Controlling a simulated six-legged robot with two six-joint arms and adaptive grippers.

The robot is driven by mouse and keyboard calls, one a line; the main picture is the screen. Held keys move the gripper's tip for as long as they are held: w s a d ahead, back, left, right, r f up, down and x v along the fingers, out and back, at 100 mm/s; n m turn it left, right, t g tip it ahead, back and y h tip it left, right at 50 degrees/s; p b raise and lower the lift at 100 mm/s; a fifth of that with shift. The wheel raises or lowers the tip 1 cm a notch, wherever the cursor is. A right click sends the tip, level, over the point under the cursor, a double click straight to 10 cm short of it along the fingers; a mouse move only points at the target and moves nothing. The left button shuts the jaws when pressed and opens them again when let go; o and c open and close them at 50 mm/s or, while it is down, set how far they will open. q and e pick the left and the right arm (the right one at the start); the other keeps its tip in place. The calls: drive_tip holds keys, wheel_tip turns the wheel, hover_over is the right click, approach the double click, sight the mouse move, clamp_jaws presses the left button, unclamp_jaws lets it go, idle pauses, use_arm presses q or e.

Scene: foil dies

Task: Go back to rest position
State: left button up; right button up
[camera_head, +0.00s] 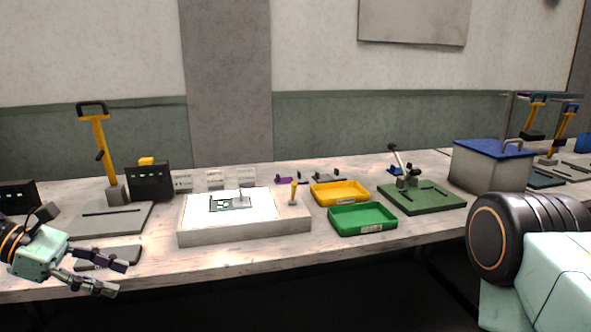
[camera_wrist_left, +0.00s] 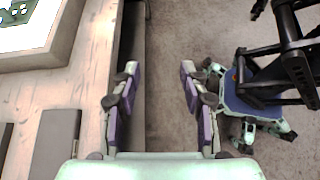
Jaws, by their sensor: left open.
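My left gripper (camera_head: 116,277) is at the lower left in the head view, near the front edge of the bench, with its fingers apart and nothing between them. In the left wrist view the same gripper (camera_wrist_left: 157,85) is open, and its fingers straddle the gap between the bench edge and the grey floor. My right arm comes in at the lower right of the head view, with a dark round joint and pale green link. The right gripper is not in view.
The bench (camera_head: 240,262) holds a white lit box (camera_head: 245,237), a yellow tray (camera_head: 340,193), a green tray (camera_head: 362,219), a green-based press (camera_head: 422,197), a blue-lidded box (camera_head: 490,166) and a yellow-handled press (camera_head: 112,160). A dark flat pad (camera_wrist_left: 55,145) lies near the bench edge.

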use_arm(q)
drive_tip(key=s+d+f+m+g+y, duration=0.15)
drive_tip(key=s+f, duration=0.25)
drive_tip(key=f, duration=0.4)
drive_tip(key=s+d+f+m+g+y, duration=0.1)
drive_tip(key=s+d+f+m+y, duration=0.2)
drive_tip(key=f, duration=0.5)
drive_tip(key=s+d+f+m+g+y, duration=0.1)
drive_tip(key=s+d+f+m+y, duration=0.25)
drive_tip(key=f, duration=0.45)
drive_tip(key=s+d+f+m+y, duration=0.1)
drive_tip(key=s+f+m, duration=0.2)
drive_tip(key=s+m, duration=0.3)
drive_tip(key=s+d+f+m+y, duration=0.1)
drive_tip(key=s+m, duration=0.4)
drive_tip(key=s, duration=0.9)
wheel_tip(320, 180, down, 3)
drive_tip(key=shift+d+r+m+t+y, duration=0.2)
drive_tip(key=shift+m+t+y, duration=0.2)
drive_tip(key=shift+y, duration=0.3)
